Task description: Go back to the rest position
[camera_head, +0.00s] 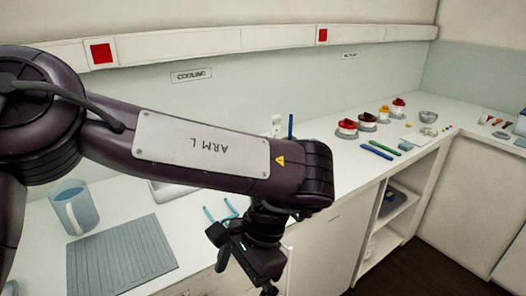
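My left arm comes in from the left across the middle of the view, bent down at the wrist. My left gripper (268,290) points down at the bottom edge of the picture, near the counter's front edge. Only a small part of its fingers shows, so I cannot see whether it is open or shut or holds anything. My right gripper is not in view.
A blue-grey mug (80,212) and a ribbed grey mat (122,260) are on the white counter (325,195) at left. Light blue items (222,210) lie behind the wrist. Open shelves (393,215) are below.

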